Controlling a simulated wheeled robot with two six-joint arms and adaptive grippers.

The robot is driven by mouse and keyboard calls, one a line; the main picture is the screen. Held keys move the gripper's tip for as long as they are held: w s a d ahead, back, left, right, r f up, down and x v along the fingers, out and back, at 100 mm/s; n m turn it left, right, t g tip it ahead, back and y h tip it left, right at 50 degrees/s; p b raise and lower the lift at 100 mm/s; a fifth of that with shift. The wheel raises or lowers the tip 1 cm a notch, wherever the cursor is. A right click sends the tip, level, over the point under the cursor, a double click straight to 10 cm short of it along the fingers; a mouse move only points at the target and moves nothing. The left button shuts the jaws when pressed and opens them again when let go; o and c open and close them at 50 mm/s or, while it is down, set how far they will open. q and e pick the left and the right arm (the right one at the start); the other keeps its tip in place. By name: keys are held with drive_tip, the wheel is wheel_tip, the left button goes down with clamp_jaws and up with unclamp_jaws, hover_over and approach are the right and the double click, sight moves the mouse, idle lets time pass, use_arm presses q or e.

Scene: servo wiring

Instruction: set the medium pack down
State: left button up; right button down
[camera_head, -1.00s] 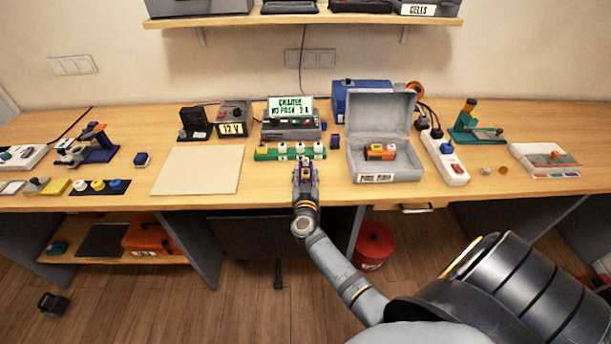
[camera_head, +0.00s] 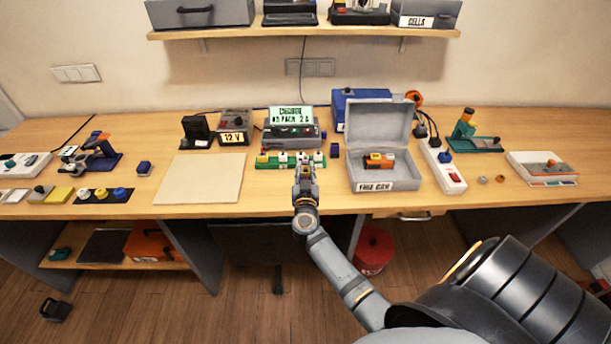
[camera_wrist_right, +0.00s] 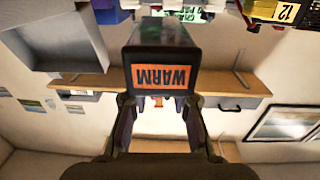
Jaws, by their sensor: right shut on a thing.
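My right gripper (camera_head: 304,172) is above the front of the bench, just in front of the green strip with coloured knobs (camera_head: 262,161). In the right wrist view its fingers (camera_wrist_right: 160,108) are shut on a dark pack (camera_wrist_right: 163,45) with an orange "WARM" label. That pack is mostly hidden by the gripper in the head view, and I cannot tell whether it touches anything below. Behind the strip, the charger (camera_head: 291,131) has a lit green screen that seems to read "NO PACK 2 A". My left gripper is not in view.
A grey open case (camera_head: 385,185) with an orange item stands right of the gripper. A bare pale board (camera_head: 201,178) lies to its left. A 12 V unit (camera_head: 235,128) and small dark blue blocks (camera_head: 144,168) are also on the bench. A white power strip (camera_head: 446,170) is further right.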

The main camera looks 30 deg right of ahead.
wheel_tip(320, 180, up, 5)
drive_tip(key=shift+f+p, duration=0.1)
drive_tip(key=shift+p, duration=0.55)
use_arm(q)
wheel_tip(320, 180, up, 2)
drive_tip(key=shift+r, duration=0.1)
